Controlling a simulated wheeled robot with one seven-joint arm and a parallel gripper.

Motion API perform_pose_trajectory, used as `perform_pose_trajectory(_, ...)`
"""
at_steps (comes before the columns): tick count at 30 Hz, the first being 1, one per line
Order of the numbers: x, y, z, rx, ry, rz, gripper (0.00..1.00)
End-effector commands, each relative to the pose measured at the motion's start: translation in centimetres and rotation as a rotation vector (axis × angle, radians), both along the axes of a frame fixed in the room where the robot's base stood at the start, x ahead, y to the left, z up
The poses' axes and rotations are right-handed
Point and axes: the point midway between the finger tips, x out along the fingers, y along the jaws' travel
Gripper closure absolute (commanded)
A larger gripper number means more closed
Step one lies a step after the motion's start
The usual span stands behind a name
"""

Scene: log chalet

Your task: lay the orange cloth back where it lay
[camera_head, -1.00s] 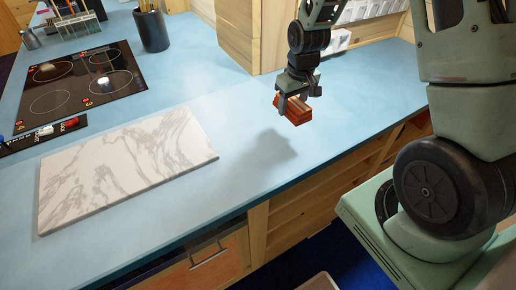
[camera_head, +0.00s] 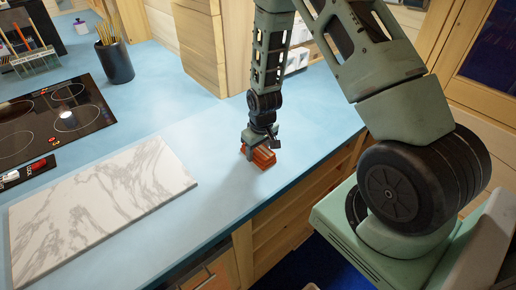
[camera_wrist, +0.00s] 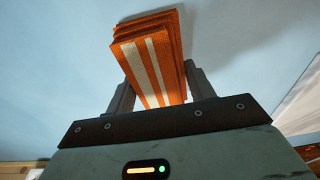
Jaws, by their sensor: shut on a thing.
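The orange cloth (camera_head: 263,158), folded into a thick stack with white stripes, is in my gripper (camera_head: 258,148). In the head view it is at or just above the blue counter, right of the marble board; I cannot tell whether it touches. In the wrist view the folded cloth (camera_wrist: 152,62) sits between the two dark fingers of my gripper (camera_wrist: 160,88), its far end sticking out beyond them. The fingers are shut on its sides.
The blue counter (camera_head: 215,130) is clear around the cloth. A white marble board (camera_head: 100,205) lies to the left, with a black cooktop (camera_head: 60,120) beyond it. A dark cup of utensils (camera_head: 115,62) and a wooden post (camera_head: 200,45) stand behind. The counter's front edge is close to the cloth.

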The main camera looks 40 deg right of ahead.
Motion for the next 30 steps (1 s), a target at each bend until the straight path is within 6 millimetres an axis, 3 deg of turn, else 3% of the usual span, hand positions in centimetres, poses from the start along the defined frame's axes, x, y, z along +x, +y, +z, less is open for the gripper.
perform_pose_trajectory(12,0.0,0.0,-0.7,0.000,-0.001,0.000,0.80)
perform_pose_trajectory(13,0.0,0.0,-0.5,0.000,-0.001,0.000,0.41)
perform_pose_trajectory(15,0.0,0.0,-0.5,0.000,-0.001,0.000,0.25)
perform_pose_trajectory(30,0.0,-0.1,0.4,-0.001,-0.003,-0.001,0.25)
